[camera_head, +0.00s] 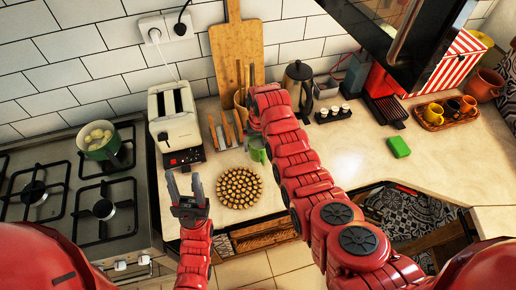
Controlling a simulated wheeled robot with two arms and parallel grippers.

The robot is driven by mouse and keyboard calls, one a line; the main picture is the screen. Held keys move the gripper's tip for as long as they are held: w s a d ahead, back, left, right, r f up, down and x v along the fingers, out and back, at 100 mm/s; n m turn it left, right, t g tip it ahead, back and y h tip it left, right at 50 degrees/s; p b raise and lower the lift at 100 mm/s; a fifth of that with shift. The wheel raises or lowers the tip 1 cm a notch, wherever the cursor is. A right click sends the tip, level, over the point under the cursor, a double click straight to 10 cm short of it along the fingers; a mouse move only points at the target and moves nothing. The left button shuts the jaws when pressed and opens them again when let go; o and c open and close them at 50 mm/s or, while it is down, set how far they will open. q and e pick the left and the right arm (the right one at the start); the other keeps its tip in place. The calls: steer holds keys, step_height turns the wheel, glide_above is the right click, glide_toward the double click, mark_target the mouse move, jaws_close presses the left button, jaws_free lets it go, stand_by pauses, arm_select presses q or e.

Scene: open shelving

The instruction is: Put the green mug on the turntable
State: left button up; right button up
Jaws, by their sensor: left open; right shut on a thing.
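The green mug (257,149) is at the middle of the counter, just behind a round brown mat of cork-like pieces (240,188). My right gripper (255,131) is at the mug and shut on it; my red arm hides most of the jaws, and I cannot tell whether the mug touches the counter. My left gripper (185,182) is open and empty, in front of the toaster and left of the round mat. I see nothing that is clearly a turntable; the round mat is the only disc-like thing on the counter.
A stove with a green pot (98,141) is at left, beside the white toaster (174,118). A kettle (298,84) and cutting board (238,50) stand behind. A dark appliance (395,35) overhangs at upper right. The counter (355,150) right of my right arm is mostly clear around a green sponge (398,147).

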mark_target(258, 145)
steer(key=w+b, duration=0.2)
steer(key=b, duration=0.1)
steer(key=shift+w+a+f+b, duration=0.15)
steer(key=shift+w+f+b, duration=0.05)
steer(key=shift+f+b, duration=0.15)
steer(key=shift+w+r+b, duration=0.15)
steer(key=shift+w+b, duration=0.15)
steer(key=shift+b, duration=0.15)
step_height(258, 145, down, 4)
steer(key=b, duration=0.2)
steer(key=shift+r+b, duration=0.2)
steer(key=shift+b, duration=0.1)
steer(key=shift+r, duration=0.1)
steer(key=o, duration=1.6)
steer(key=shift+c, duration=0.2)
